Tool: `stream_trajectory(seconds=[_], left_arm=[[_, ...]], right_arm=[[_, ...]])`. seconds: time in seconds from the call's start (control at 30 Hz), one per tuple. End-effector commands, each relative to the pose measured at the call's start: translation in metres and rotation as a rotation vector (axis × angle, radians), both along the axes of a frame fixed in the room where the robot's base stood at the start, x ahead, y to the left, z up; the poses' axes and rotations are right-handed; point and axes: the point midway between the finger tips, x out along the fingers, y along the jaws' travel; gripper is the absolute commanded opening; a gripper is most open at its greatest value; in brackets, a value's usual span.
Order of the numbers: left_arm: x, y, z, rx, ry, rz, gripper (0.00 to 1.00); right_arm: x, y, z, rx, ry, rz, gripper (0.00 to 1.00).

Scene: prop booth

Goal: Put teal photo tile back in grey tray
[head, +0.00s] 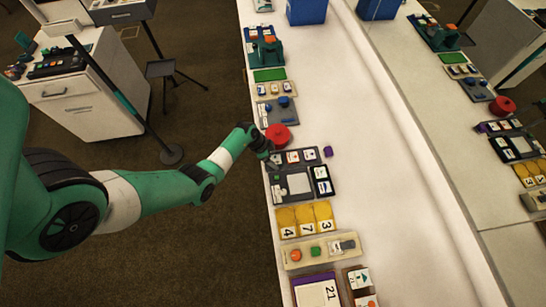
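A dark grey tray (287,201) lies on the white counter near its left edge. It holds several small white picture tiles (293,157) along its far side, a pale square panel (299,183) in the middle and a black piece with tiles (321,179) at the right. My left gripper (271,163) is low over the tray's far left corner, pointing down. Its fingers are small and dark, so I cannot tell whether they are open or hold anything. A small greenish patch shows just below the fingers; I cannot tell if it is the teal photo tile. My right gripper is not in view.
A red round object (278,134) stands close behind my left gripper. Yellow number tiles (306,213) and a beige tray (293,259) are nearer. The counter's right part is clear, bordered by a mirror-like surface.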

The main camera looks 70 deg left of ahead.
Motion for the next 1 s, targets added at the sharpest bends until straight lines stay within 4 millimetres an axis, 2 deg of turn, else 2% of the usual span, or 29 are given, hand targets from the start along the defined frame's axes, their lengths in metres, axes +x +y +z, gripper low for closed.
stream_trajectory(seconds=[0.07, 0.3, 0.43, 0.8, 1.0], left_arm=[[0.000, 0.000, 0.000, 0.000, 0.000, 0.000, 0.96], [0.000, 0.000, 0.000, 0.000, 0.000, 0.000, 0.96], [-0.003, 0.001, 0.009, 0.001, 0.000, 0.001, 0.96], [-0.033, 0.007, 0.087, 0.002, -0.002, 0.003, 0.96], [-0.043, 0.009, 0.107, 0.001, 0.000, 0.001, 0.96]], right_arm=[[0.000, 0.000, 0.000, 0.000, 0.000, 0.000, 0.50], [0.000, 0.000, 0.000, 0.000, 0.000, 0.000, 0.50], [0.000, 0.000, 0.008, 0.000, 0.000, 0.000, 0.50], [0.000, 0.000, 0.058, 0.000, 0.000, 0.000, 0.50], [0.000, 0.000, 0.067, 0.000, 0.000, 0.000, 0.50]])
